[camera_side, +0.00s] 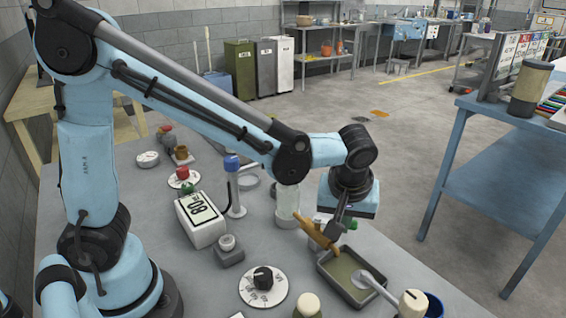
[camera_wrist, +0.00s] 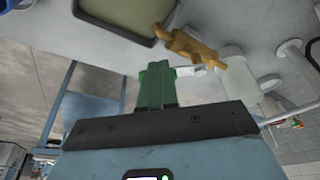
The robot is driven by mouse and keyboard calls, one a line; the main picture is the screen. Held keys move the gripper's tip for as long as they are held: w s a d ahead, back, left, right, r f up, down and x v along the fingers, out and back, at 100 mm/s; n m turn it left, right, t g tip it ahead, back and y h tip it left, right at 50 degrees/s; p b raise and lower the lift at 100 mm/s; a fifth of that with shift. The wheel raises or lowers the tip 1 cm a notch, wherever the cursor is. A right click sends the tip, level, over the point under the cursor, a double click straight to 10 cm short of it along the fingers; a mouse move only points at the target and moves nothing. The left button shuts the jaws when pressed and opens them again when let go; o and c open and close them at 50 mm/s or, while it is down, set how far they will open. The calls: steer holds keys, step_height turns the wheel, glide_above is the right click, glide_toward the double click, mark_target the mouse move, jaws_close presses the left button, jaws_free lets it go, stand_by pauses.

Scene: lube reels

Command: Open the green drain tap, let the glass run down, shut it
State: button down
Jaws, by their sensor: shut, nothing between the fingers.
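The clear glass (camera_side: 288,203) stands upright on the bench; whether it holds liquid I cannot tell. In the wrist view the pale cylinder (camera_wrist: 236,66) looks like the same glass. A brass-coloured fitting (camera_side: 318,234) slants down from beside the glass towards the tray; it also shows in the wrist view (camera_wrist: 190,46). My gripper (camera_side: 337,227) is shut and empty, pointing down close to the tap. In the wrist view green shows at its tips (camera_wrist: 157,76). Contact and the tap's setting cannot be told.
A shallow dark tray (camera_side: 326,267) with a greenish floor lies below the fitting, with a pale-handled tool across its right side. A white box (camera_side: 201,219), a blue-capped stand (camera_side: 234,190) and a dial (camera_side: 263,286) stand to the left.

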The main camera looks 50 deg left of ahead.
steer(key=n, duration=0.1)
steer(key=w+n, duration=0.2)
steer(key=shift+a+n+g+y, duration=0.3)
steer(key=shift+n+g+y, duration=0.1)
steer(key=n, duration=0.1)
steer(key=w+a+n+g, duration=0.1)
steer(key=n, duration=0.1)
steer(key=shift+w, duration=0.1)
steer(key=shift+s+a, duration=0.4)
steer(key=shift+s, duration=0.35)
steer(key=shift+s+d+r, duration=0.1)
steer(key=shift+d, duration=0.4)
steer(key=s+d+r, duration=0.1)
steer(key=d+r, duration=0.4)
steer(key=r, duration=0.5)
steer(key=shift+d, duration=0.4)
